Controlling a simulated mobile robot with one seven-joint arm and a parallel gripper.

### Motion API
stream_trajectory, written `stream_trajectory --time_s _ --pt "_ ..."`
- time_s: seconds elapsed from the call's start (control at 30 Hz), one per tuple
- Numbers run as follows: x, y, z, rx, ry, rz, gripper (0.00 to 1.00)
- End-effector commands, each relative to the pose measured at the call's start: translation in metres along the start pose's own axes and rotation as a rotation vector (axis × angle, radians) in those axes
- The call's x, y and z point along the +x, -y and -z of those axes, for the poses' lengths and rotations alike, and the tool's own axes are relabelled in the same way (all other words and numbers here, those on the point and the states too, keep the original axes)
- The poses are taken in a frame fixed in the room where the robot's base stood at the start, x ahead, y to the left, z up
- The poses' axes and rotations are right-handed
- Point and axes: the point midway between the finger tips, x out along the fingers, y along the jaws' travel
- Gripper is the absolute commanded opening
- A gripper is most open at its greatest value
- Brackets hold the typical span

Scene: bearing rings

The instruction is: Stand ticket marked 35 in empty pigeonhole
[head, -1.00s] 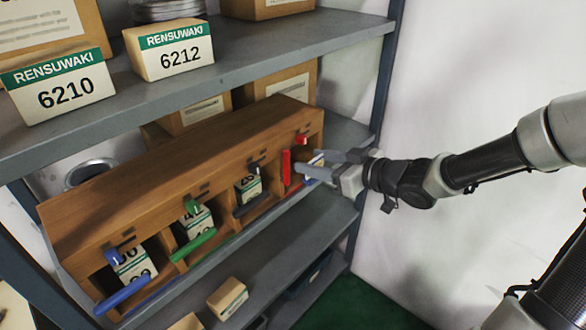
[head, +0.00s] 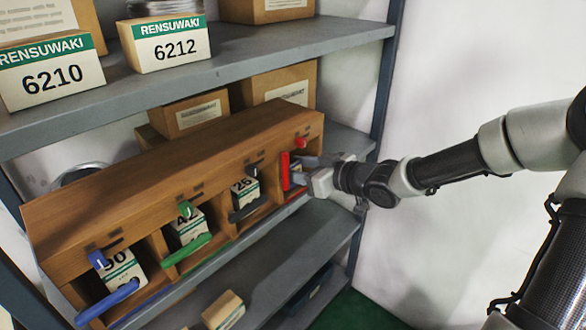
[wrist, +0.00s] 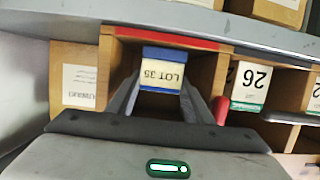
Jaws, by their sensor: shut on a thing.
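The ticket marked LOT 35 (wrist: 162,75) is a cream card with blue edges; its text reads upside down in the wrist view. My gripper (wrist: 162,92) is shut on it, one finger on each side. The ticket is at the mouth of the rightmost pigeonhole (wrist: 118,60), which has a red strip along its edge. I cannot tell whether it touches the floor or back. In the head view my gripper (head: 298,172) reaches into that pigeonhole of the wooden rack (head: 150,175), and the ticket is hidden.
A red bar (head: 285,170) stands upright beside the opening, close to a finger. The other pigeonholes hold cards, including one marked 26 (head: 244,190), with black, green (head: 187,249) and blue (head: 108,302) bars across their fronts. A grey shelf (head: 200,75) with boxes lies above.

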Motion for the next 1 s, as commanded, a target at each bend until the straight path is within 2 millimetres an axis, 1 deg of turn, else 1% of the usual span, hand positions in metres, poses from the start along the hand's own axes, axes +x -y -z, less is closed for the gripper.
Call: stream_trajectory --time_s 0.07,0.1,0.2,0.47,0.57,0.67,1.0 --pt "0.001 0.0 -0.003 0.001 0.0 0.001 0.19" --pt "0.001 0.0 -0.003 0.0 0.0 0.0 0.5" --pt "0.001 0.0 -0.003 0.0 0.0 0.0 0.65" --pt "0.001 0.0 -0.002 0.001 0.0 0.0 0.65" --pt "-0.001 0.0 0.002 0.0 0.0 -0.001 0.65" --pt "-0.015 -0.001 0.003 0.002 0.002 -0.003 0.65" --pt "-0.087 -0.002 0.004 0.002 0.002 -0.004 0.65"
